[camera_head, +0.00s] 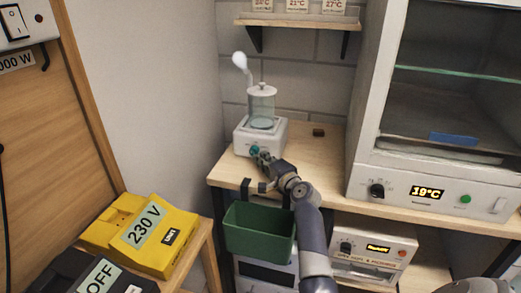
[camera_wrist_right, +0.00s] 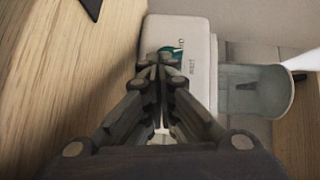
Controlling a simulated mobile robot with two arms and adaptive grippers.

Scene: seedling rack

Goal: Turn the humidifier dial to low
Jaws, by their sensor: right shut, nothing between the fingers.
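The humidifier (camera_head: 261,133) is a white box with a clear tank and a white spout, standing on the wooden shelf. Its teal dial (camera_head: 254,151) is on the front face, low on the left. My right gripper (camera_head: 262,160) is shut and empty, with its fingertips right at the dial. In the right wrist view, the closed fingertips (camera_wrist_right: 160,68) lie in front of the white humidifier body (camera_wrist_right: 196,75), and part of the teal dial (camera_wrist_right: 171,52) shows behind them. Whether they touch it, and where the dial points, I cannot tell. My left gripper is not in view.
A glass-fronted cabinet (camera_head: 430,190) reading 19°C stands to the right. A small dark block (camera_head: 318,132) lies on the shelf. A yellow 230 V box (camera_head: 143,235) sits lower left.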

